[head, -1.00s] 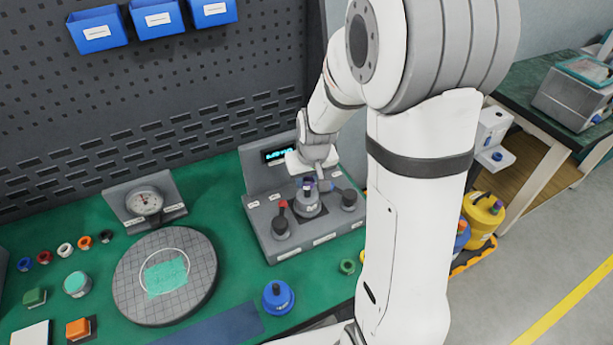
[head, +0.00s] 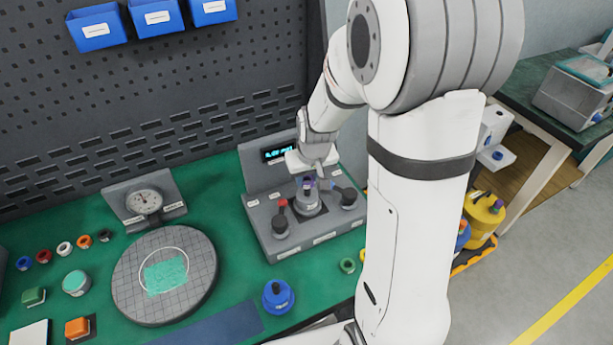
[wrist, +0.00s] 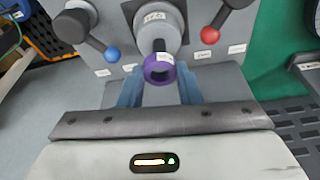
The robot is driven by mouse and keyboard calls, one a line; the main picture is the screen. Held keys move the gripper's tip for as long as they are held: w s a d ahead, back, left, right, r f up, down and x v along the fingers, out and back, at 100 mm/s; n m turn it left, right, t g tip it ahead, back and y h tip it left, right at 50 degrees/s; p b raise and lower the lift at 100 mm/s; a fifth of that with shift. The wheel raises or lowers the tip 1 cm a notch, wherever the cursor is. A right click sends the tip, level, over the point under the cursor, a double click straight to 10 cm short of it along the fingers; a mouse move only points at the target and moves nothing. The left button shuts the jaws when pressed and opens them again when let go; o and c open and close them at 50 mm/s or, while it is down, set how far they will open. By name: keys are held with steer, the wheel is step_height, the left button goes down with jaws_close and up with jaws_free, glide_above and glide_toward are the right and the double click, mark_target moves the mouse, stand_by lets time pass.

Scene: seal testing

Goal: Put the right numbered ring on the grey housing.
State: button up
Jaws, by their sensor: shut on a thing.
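The grey housing (head: 308,203) stands in the middle of the grey test fixture (head: 262,222), with a white label I cannot read; it also shows in the wrist view (wrist: 158,22). A purple ring (wrist: 159,72) with a small white label sits between the blue fingers of my gripper (wrist: 160,88), which is shut on it. In the head view the purple ring (head: 308,182) is at the top of the housing. A dark stem reaches from the housing to the ring; whether the ring is around it or only touching is unclear.
Clamp handles with a red and a blue knob (wrist: 111,55) flank the housing. Several coloured rings (head: 64,249) lie at the bench's left, and a green ring (head: 347,265) lies in front of the fixture. A round plate (head: 165,275) and a blue weight (head: 278,297) stand nearby.

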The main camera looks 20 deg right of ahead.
steer(key=shift+f+b, duration=0.55)
steer(key=shift+f, duration=0.1)
steer(key=o, duration=1)
steer(key=shift+r, duration=0.15)
steer(key=shift+r+p, duration=1.75)
steer(key=shift+r, duration=0.65)
